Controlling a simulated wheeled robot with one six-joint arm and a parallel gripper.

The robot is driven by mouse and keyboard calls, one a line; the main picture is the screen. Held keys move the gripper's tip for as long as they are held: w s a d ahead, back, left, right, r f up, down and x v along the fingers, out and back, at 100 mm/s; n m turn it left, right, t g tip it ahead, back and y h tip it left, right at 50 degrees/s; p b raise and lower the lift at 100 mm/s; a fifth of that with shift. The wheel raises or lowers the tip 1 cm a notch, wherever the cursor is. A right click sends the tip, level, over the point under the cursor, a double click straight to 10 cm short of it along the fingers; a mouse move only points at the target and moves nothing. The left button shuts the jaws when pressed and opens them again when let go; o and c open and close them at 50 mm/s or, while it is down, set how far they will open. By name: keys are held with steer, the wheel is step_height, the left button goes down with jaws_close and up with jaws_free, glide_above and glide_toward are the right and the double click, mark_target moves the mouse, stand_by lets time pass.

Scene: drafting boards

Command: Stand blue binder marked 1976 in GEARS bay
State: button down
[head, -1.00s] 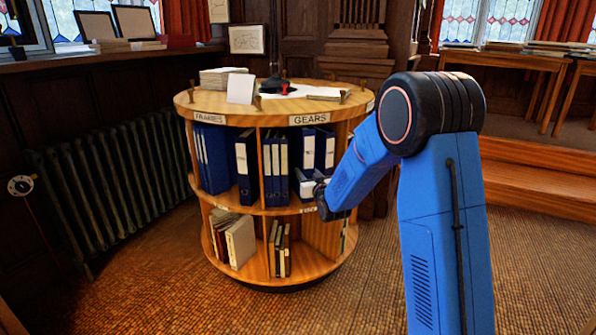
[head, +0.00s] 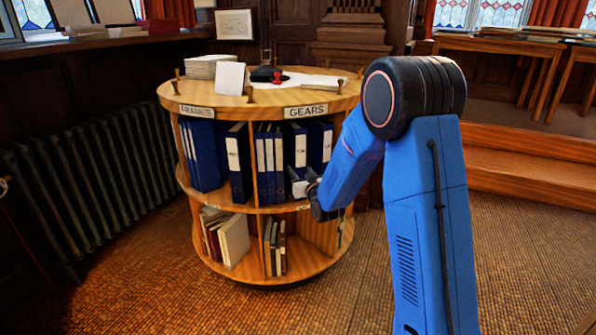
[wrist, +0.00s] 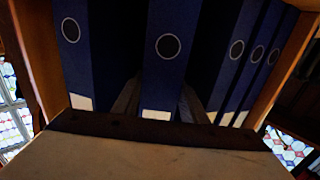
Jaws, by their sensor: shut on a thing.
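A blue binder with a white spine label (head: 297,147) stands upright in the bay under the GEARS sign (head: 306,111). The label is too small to read. My gripper (head: 304,187) is at the bay's front, low on this binder. In the wrist view, which looks upside down, my gripper's fingers (wrist: 158,98) lie on both sides of the middle binder (wrist: 168,72) and are shut on it. Its spine shows a ring hole and part of a white label. Its lower part is hidden by my gripper in the head view.
Slim blue binders (head: 269,165) stand left of it and another blue binder (head: 320,146) stands right. More binders (head: 204,155) fill the FRAMES bay (head: 197,111). Books (head: 234,240) stand on the lower shelf. Papers and posts top the round stand. A radiator (head: 95,190) is at left.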

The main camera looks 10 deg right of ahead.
steer(key=c, duration=1.4)
jaws_free()
steer(key=shift+f, duration=0.1)
steer(key=shift+o, duration=0.2)
steer(key=s+d+r+g+h, duration=0.1)
steer(key=s+g, duration=0.3)
steer(key=s, duration=1.5)
steer(key=s+d+r+m+g, duration=0.1)
steer(key=s+d+r+g, duration=0.1)
steer(key=s, duration=1.6)
steer(key=s+d+r+g+h, duration=0.1)
steer(key=s+d+g, duration=0.3)
steer(key=s, duration=1.5)
steer(key=r+g, duration=0.1)
steer(key=g, duration=0.2)
steer(key=shift+s+r+m+h, duration=0.15)
steer(key=shift+s+m+h, duration=0.15)
steer(key=shift+s, duration=0.05)
